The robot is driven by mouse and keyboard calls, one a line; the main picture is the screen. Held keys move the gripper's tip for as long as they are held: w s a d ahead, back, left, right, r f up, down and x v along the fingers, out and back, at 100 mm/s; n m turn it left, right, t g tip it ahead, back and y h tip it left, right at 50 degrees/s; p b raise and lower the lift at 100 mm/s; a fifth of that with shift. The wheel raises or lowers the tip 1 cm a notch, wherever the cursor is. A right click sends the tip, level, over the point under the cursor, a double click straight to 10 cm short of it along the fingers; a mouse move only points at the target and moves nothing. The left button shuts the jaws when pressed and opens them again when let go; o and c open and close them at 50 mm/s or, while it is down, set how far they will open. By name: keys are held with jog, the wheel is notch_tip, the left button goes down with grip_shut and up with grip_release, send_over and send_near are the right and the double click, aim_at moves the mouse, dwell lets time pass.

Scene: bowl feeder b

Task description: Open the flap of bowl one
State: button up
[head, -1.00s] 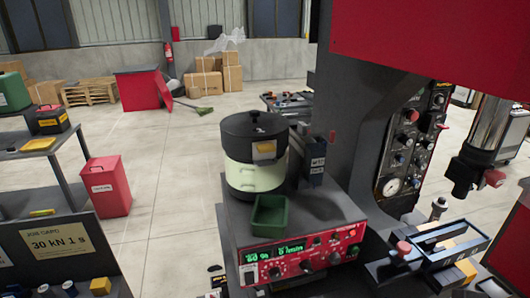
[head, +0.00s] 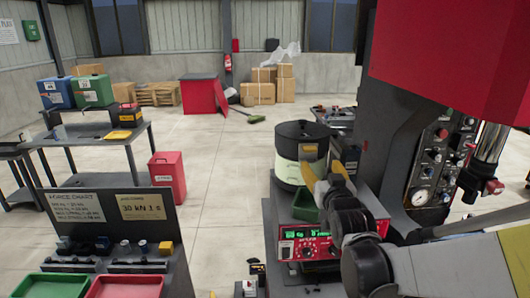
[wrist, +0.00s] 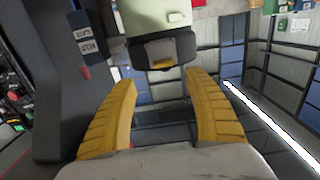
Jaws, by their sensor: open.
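A tan tab (head: 309,151) sits on the front of the black top. In the wrist view the same tab (wrist: 160,54) lies on the dark band beside the cream wall (wrist: 158,18). The head view is too small to show how the flap stands. My gripper (head: 320,176) is in front of the bowl. Its yellow fingers are open in the wrist view (wrist: 163,76), apart from the tab, with nothing between them.
The dark press column (head: 394,130) stands close on the right under a red housing (head: 450,50). A bench with trays (head: 110,235) is at the left. Open floor lies between.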

aim_at(311, 151)
jog(key=w, duration=0.7)
jog(key=w+b, duration=0.1)
jog(key=w, duration=0.3)
jog(key=shift+w+a, duration=0.15)
jog(key=shift+a, duration=0.15)
jog(key=c, duration=1.2)
